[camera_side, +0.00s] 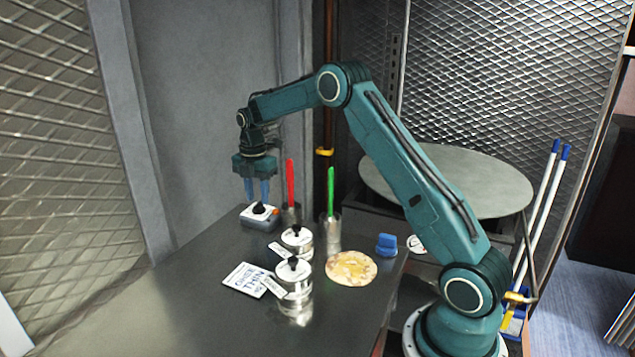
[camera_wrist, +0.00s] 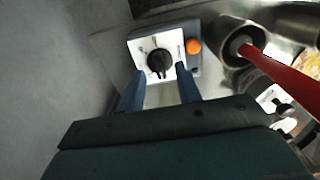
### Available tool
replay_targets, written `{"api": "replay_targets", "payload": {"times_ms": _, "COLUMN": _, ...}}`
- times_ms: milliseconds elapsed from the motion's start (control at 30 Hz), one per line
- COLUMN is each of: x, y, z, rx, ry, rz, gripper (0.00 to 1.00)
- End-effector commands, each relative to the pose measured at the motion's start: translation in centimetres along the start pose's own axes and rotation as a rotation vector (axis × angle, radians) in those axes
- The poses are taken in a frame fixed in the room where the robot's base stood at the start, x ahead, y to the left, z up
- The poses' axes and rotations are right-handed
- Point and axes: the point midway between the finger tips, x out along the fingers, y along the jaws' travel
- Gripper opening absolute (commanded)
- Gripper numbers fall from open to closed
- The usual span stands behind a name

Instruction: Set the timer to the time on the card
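The timer (camera_side: 262,223) is a dark blue-grey box with a white dial face and a black knob, standing near the wall end of the counter. In the wrist view the timer (camera_wrist: 195,71) shows its knob with the pointer toward the bottom of the picture; an orange button is at its right. My gripper (camera_side: 257,198) points down above the timer. In the wrist view my gripper (camera_wrist: 160,70) is open, with one blue finger on each side of the knob, apart from it.
Two lidded steel pots (camera_side: 297,240) with small labels stand beside the card. A flatbread (camera_side: 351,268) and a blue object (camera_side: 386,244) lie to the right. Steel cups holding a red-handled tool (camera_side: 290,184) and a green-handled tool (camera_side: 330,191) stand close right of the timer.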

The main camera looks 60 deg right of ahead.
Motion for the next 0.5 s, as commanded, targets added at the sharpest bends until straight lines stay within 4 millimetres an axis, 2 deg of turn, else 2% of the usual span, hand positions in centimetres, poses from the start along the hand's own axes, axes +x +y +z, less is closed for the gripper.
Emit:
{"api": "replay_targets", "payload": {"times_ms": 200, "x": 1.7, "y": 0.0, "z": 0.0, "rx": 0.000, "ry": 0.000, "rz": 0.000, "gripper": 0.34}}
{"api": "replay_targets", "payload": {"times_ms": 500, "x": 2.0, "y": 0.0, "z": 0.0, "rx": 0.000, "ry": 0.000, "rz": 0.000, "gripper": 0.34}}
